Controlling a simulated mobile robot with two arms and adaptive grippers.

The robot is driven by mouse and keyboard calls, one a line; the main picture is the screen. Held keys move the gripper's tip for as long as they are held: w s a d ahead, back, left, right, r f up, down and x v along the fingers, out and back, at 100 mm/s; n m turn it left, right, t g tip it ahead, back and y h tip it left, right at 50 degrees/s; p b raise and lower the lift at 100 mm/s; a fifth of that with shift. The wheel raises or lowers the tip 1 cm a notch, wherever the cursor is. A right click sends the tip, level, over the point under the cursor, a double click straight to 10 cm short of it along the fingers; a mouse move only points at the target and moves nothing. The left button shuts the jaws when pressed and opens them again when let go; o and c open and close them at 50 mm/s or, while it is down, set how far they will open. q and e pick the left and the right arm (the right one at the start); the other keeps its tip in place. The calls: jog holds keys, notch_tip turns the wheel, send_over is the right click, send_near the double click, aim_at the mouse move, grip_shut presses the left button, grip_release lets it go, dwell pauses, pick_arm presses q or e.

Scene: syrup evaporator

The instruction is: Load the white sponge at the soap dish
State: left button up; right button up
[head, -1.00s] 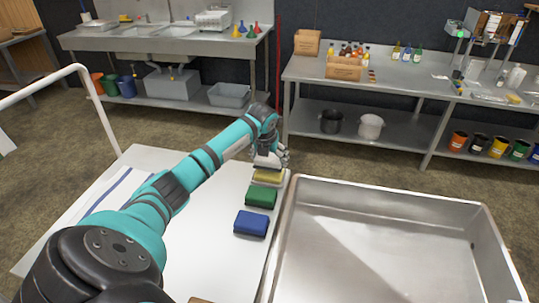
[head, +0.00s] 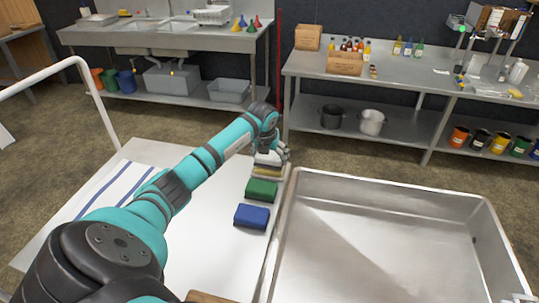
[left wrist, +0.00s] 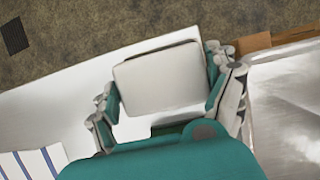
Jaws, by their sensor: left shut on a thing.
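My left gripper (head: 270,155) is at the far end of a row of sponges on the white table. In the left wrist view its fingers (left wrist: 165,88) are closed on the sides of the white sponge (left wrist: 160,78), which fills the space between them. In the head view the gripper mostly hides this sponge. The yellow sponge (head: 268,171) is right by the gripper, partly covered. The green sponge (head: 262,190) and the blue sponge (head: 252,217) lie nearer. I cannot make out a soap dish. A small pale shape in the lower right corner may be my right gripper.
A large empty steel pan (head: 385,185) lies right of the white table (head: 205,255). A striped towel (head: 112,190) lies at the table's left. Behind are a sink counter (head: 165,32) and a steel bench (head: 400,75) with bottles and a box.

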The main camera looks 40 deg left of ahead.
pick_arm(q)
jog(key=shift+f+b, duration=0.4)
jog(key=shift+f, duration=0.1)
dwell(0.3)
dwell(0.4)
jog(key=shift+r, duration=0.1)
jog(key=shift+r+p, duration=2.1)
jog(key=shift+r, duration=0.85)
jog(key=shift+r+p, duration=0.35)
jog(key=shift+r, duration=0.15)
